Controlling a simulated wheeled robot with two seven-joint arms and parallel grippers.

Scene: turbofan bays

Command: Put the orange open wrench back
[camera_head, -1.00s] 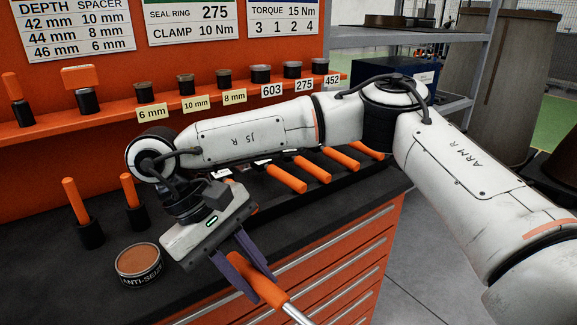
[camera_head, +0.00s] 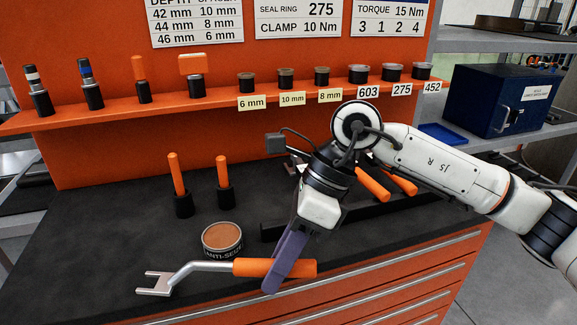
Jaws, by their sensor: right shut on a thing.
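The orange open wrench (camera_head: 262,267) has an orange handle and a bent steel shaft ending in an open fork at the left. My right gripper (camera_head: 283,272) is shut on its handle and holds it roughly level, over the front part of the black bench top. A dark rack (camera_head: 375,214) with orange-handled tools lies behind the gripper, partly hidden by my right arm. My left gripper is not in view.
A tin of anti-seize (camera_head: 222,238) stands just behind the wrench shaft. Two orange-handled tools stand in black holders (camera_head: 184,205) at the left. An orange shelf (camera_head: 215,102) with labelled cups runs along the back. The bench's left part is clear.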

